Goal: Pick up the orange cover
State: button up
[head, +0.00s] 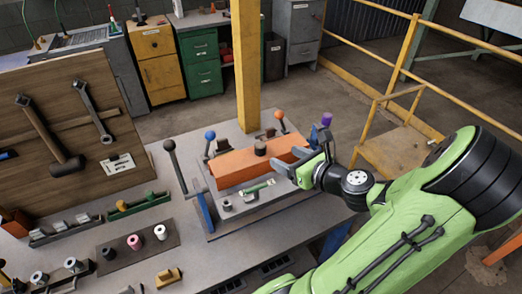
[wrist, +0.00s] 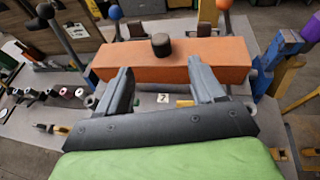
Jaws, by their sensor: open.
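The orange cover (head: 238,168) is a long box-shaped piece with a dark round knob (head: 260,149) on top. It sits on a grey fixture plate (head: 222,231) on the workbench. In the wrist view the orange cover (wrist: 212,56) spans the upper middle, with its knob (wrist: 161,44) in the centre. My gripper (head: 285,164) is at the right front side of the cover in the head view. In the wrist view my gripper (wrist: 163,75) is open, its two fingers spread in front of the cover's near face and below the knob. Nothing is held between the fingers.
Upright levers with black (head: 169,146), blue (head: 210,136), orange (head: 279,115) and purple (head: 327,119) knobs surround the cover. A tool board (head: 60,140) stands at left. A tray of spools (head: 138,243) lies left of the fixture. A yellow post (head: 247,70) rises behind.

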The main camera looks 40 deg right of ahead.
aim_at(262, 146)
jog(key=x, duration=0.5)
jog(key=b+x, duration=0.1)
jog(key=x, duration=0.2)
jog(key=shift+s+d+f, duration=0.1)
jog(key=shift+d+f, duration=0.05)
jog(key=shift+d, duration=0.2)
jog(key=shift+w+a, duration=0.15)
jog(key=shift+w, duration=0.2)
jog(key=b+x, duration=0.1)
jog(key=x, duration=0.3)
jog(key=shift+w+f, duration=0.1)
jog(key=shift+w, duration=0.25)
jog(key=shift+s+a, duration=0.1)
jog(key=shift+s, duration=0.05)
jog(key=c, duration=1.2)
